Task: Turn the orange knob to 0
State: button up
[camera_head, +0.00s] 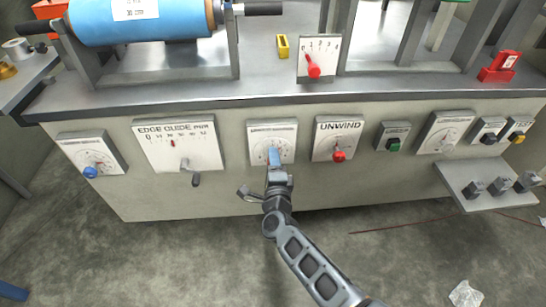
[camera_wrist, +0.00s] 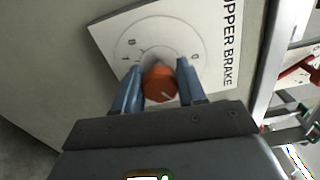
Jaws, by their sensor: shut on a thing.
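The orange knob (camera_wrist: 159,84) sits on a white dial plate (camera_wrist: 150,30) marked "UPPER BRAKE" in the wrist view, with a ring of marks around it. A pale line shows on the knob's near face; which mark it points to I cannot tell. My gripper (camera_wrist: 156,88) is at the knob with one blue finger on each side, shut on it. In the head view my gripper (camera_head: 274,157) reaches the same plate (camera_head: 287,131) on the front of the bench, and it hides the knob there.
To the left are the "EDGE GUIDE" panel (camera_head: 199,154) with a dark crank and a dial with a blue knob (camera_head: 90,172). To the right are the "UNWIND" panel with a red knob (camera_head: 339,156) and a green knob (camera_head: 393,145). A low shelf (camera_head: 462,178) juts out at right. The floor in front is mostly clear.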

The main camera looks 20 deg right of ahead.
jog(key=n+p, duration=0.1)
jog(key=n, duration=0.2)
jog(key=n+p, duration=0.1)
jog(key=n, duration=0.1)
jog(key=shift+a+n, duration=0.2)
jog(key=shift+n, duration=0.2)
jog(key=n+p, duration=0.2)
jog(key=n, duration=0.3)
jog(key=shift+f+n, duration=0.15)
jog(key=shift+n, duration=0.15)
jog(key=shift+f, duration=0.1)
jog(key=o, duration=1)
jog(key=shift+d, duration=0.15)
jog(key=shift+o, duration=0.2)
jog(key=p+v, duration=0.2)
jog(key=v, duration=0.5)
jog(key=shift+s+p, duration=0.35)
